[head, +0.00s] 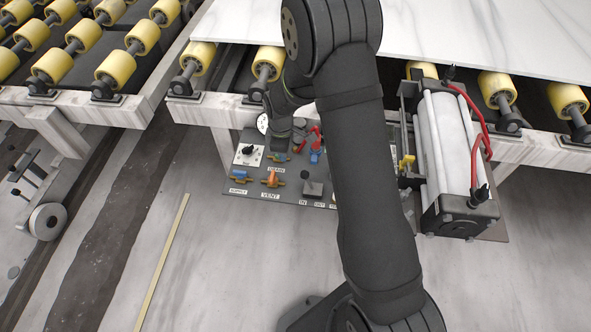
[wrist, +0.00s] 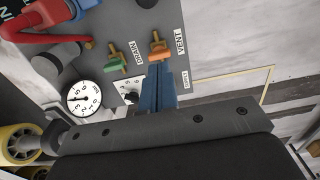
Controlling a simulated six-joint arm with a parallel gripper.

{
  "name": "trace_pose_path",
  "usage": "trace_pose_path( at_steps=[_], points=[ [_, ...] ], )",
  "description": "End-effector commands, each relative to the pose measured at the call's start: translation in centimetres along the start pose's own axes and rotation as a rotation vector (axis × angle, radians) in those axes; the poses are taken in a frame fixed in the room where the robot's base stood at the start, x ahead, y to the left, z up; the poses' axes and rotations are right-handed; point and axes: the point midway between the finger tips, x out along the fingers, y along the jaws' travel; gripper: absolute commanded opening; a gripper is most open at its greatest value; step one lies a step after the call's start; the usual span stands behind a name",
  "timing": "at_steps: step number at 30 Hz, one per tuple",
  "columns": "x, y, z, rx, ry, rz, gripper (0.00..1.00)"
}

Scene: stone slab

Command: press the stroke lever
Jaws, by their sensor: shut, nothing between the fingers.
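The dark control panel (head: 232,166) lies in front of the rollers in the head view. A grey block with a short dark lever (head: 312,186) stands above a label reading IN; it may be the stroke lever, but its name cannot be read. My arm hides the panel's right part. My gripper (wrist: 158,66) shows in the wrist view as blue fingers, closed together with nothing between them. Their tips appear beside the orange vent valve (wrist: 159,48) and in front of the supply area; contact cannot be judged. In the head view the fingers cannot be made out.
The green drain valve (wrist: 117,62), a round gauge (wrist: 84,98) and a red hose (wrist: 45,25) crowd the panel. A large cylinder (head: 447,150) with red hoses stands on the right. Yellow rollers (head: 268,62) and a white slab (head: 480,35) lie behind. The front floor is mostly clear.

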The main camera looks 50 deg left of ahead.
Motion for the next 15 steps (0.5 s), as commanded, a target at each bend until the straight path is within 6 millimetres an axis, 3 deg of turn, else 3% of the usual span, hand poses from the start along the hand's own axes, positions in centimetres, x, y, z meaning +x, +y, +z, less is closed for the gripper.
trace_pose_path(
  at_steps=[7,15],
  points=[
    [1.5,-0.1,0.0,0.000,-0.002,-0.002,0.00],
    [6.4,-0.1,0.0,0.001,-0.002,-0.003,0.00]
  ],
)
